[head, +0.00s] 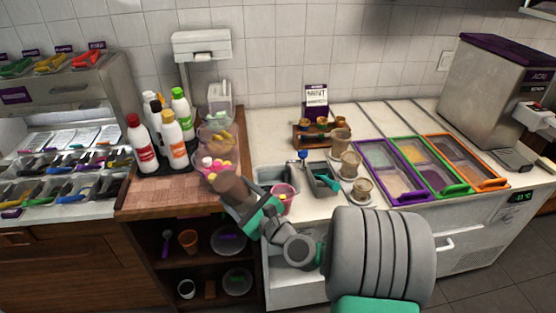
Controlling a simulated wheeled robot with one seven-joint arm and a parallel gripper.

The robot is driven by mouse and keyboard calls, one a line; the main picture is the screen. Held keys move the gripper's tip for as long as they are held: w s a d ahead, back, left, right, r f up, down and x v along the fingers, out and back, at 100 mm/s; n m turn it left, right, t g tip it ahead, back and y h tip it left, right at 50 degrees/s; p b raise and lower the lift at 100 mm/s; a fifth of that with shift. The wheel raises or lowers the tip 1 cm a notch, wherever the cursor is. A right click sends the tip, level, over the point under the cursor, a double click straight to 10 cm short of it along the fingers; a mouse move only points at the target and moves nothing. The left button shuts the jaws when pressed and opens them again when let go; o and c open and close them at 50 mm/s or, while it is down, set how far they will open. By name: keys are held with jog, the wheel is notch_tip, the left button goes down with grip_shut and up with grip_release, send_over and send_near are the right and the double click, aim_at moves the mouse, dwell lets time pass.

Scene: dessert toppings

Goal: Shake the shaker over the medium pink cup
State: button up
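A pink cup (287,192) stands at the front of the counter, just right of my gripper and partly hidden behind my arm. My gripper (238,201) is at the left end of my arm, over the front edge between the wooden board and the white counter. It appears shut on a brown shaker (231,186), which is tilted with its far end toward the upper left. The shaker is left of the pink cup and not over it. Its openings are too small to make out.
Clear containers of colourful toppings (215,140) and sauce bottles (172,138) stand on the wooden board (137,199). A sunken grey bin (322,178) and several brown cups (351,164) are right of the pink cup. Framed topping bins (392,186) lie farther right.

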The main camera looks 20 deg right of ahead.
jog(key=w+d+r+p, duration=0.1)
jog(key=w+d+r, duration=0.2)
jog(key=d, duration=0.4)
jog(key=w+d+r+p, duration=0.1)
jog(key=w+d+r, duration=0.3)
jog(key=d, duration=0.4)
jog(key=shift+w+d+r+p, duration=0.15)
jog(key=shift+w+d+p, duration=0.15)
jog(key=shift+w, duration=0.6)
dwell(0.7)
dwell(0.3)
notch_tip(320, 180, down, 8)
jog(key=b, duration=0.5)
jog(key=shift+a, duration=0.1)
notch_tip(320, 180, up, 8)
jog(key=p, duration=0.7)
dwell(0.6)
